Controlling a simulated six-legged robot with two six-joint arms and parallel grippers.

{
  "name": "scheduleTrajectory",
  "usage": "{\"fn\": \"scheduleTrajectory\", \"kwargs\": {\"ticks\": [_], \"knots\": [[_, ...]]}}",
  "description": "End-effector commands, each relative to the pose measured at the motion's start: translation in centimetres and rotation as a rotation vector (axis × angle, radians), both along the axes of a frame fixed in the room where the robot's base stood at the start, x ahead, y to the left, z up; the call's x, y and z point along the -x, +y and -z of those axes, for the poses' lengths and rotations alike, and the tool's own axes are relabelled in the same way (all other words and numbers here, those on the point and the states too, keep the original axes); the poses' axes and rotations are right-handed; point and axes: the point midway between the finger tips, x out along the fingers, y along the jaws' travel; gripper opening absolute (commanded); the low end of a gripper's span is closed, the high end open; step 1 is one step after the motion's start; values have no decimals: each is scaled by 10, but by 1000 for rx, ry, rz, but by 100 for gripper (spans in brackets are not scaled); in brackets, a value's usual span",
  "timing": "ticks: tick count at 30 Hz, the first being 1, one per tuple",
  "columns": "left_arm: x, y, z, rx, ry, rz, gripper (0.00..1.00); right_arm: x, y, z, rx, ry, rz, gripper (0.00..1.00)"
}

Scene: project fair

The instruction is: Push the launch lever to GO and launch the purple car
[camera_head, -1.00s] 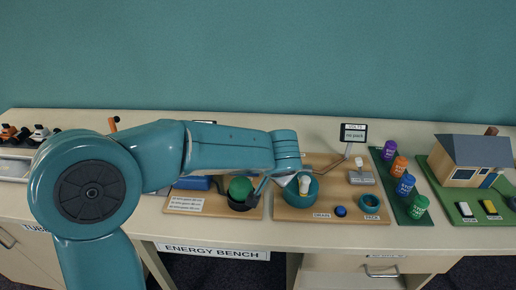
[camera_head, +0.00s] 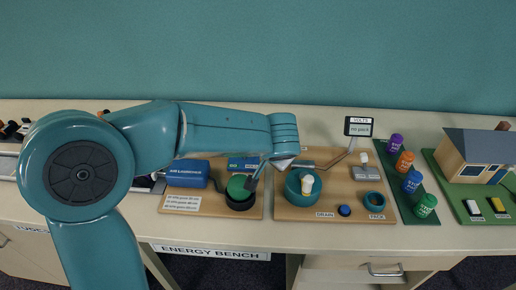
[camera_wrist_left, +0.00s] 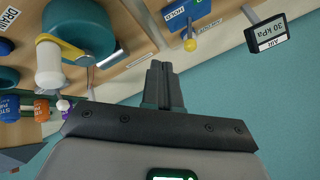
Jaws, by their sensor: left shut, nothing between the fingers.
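My left gripper (camera_wrist_left: 163,88) is shut and empty in the left wrist view. In the head view the left arm crosses from the left, and its dark gripper (camera_head: 256,173) shows close to the green dome (camera_head: 238,187). A blue block (camera_head: 243,163) stands behind the dome. In the wrist view a blue block (camera_wrist_left: 180,12) with a white label carries a yellow knob (camera_wrist_left: 190,45); this looks like the lever, and the fingertips are apart from it. I cannot read the lever's position. No purple car is seen. My right gripper is not in view.
A blue air launcher box (camera_head: 187,173) sits left of the dome. A teal drum with a white knob (camera_head: 308,184) stands to the right. A gauge (camera_wrist_left: 268,33) reads 30 kPa. Colored packs (camera_head: 404,161) and a house (camera_head: 478,155) are further right.

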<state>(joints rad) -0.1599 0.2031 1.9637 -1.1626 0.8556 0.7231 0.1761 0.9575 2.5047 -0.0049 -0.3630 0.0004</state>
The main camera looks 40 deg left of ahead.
Motion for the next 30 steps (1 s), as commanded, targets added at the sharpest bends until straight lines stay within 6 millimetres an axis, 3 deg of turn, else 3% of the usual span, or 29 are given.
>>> {"fn": "scheduleTrajectory", "kwargs": {"ticks": [5,17,24,30], "knots": [[-7,7,12,-1,5,-2,0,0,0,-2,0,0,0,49],[-49,40,78,0,5,-1,0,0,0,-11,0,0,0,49],[-58,71,72,1,2,-3,0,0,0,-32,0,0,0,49],[-60,79,73,0,1,-1,0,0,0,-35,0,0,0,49]]}}
